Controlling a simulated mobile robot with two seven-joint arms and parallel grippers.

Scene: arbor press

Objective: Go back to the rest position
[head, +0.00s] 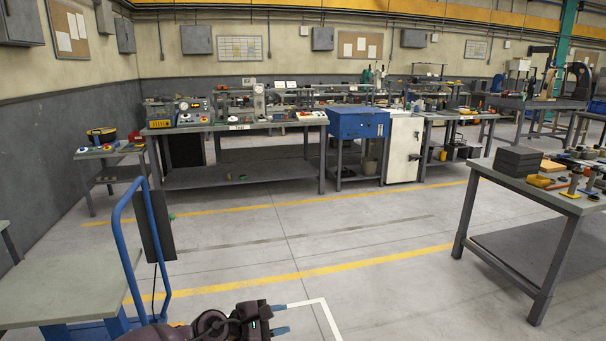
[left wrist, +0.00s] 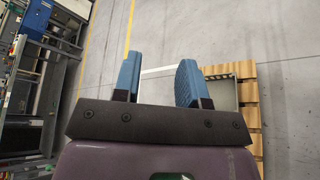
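My left gripper (head: 280,319) is at the bottom of the head view, low over the grey floor. Its two blue fingers point to the right there and stand apart with nothing between them. In the left wrist view the left gripper (left wrist: 158,62) also shows open and empty, with bare floor and part of a white line between the fingers. My right gripper is in neither view.
A blue-handled cart (head: 75,285) stands at the left, close to my left arm. A grey table (head: 520,190) with parts is at the right. Workbenches (head: 240,180) line the back. A wooden pallet (left wrist: 247,105) lies near the fingers. The middle floor is clear.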

